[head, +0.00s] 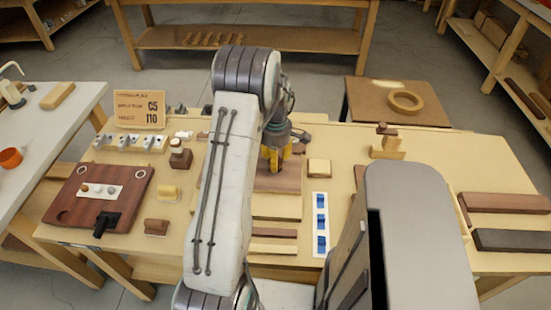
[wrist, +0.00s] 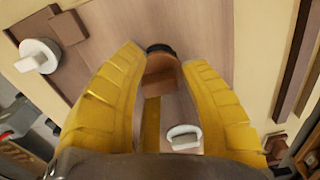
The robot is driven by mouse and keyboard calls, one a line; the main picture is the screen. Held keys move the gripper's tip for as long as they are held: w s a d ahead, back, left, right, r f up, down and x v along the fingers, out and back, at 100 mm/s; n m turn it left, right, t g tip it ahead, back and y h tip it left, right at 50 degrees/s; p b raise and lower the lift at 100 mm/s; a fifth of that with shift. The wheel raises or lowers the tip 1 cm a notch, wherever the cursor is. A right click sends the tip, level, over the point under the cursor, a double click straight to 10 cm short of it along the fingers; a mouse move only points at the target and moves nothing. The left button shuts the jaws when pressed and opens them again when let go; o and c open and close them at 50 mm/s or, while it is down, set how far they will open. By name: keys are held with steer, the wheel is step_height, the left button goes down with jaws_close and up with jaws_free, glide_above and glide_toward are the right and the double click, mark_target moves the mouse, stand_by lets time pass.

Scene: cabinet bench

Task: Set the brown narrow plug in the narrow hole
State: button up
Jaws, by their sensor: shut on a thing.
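My gripper (head: 276,158) has yellow fingers and points down above a brown wooden board (head: 287,181) in the middle of the bench. In the wrist view my gripper (wrist: 165,85) is shut on a brown plug (wrist: 162,76), which sits between the fingertips with a dark round shape at its far end. Whether the plug touches the board is not clear. The narrow hole cannot be made out in either view; my fingers and arm cover part of the board.
A dark red-brown board (head: 75,212) with a white plate lies at the left. A white strip with blue pieces (head: 320,200) lies right of the board. A small block (head: 319,167) stands close by. In the wrist view, a white knobbed piece (wrist: 184,137) shows between the fingers.

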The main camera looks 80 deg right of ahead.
steer(key=shift+f+b, duration=0.8)
steer(key=shift+f, duration=0.15)
stand_by(0.9)
steer(key=o, duration=0.9)
steer(key=shift+c, duration=0.2)
steer(key=shift+o, duration=0.5)
steer(key=o, duration=0.4)
steer(key=shift+c, duration=0.2)
steer(key=shift+r, duration=0.1)
steer(key=shift+r+p, duration=2.6)
steer(key=shift+r, duration=1.1)
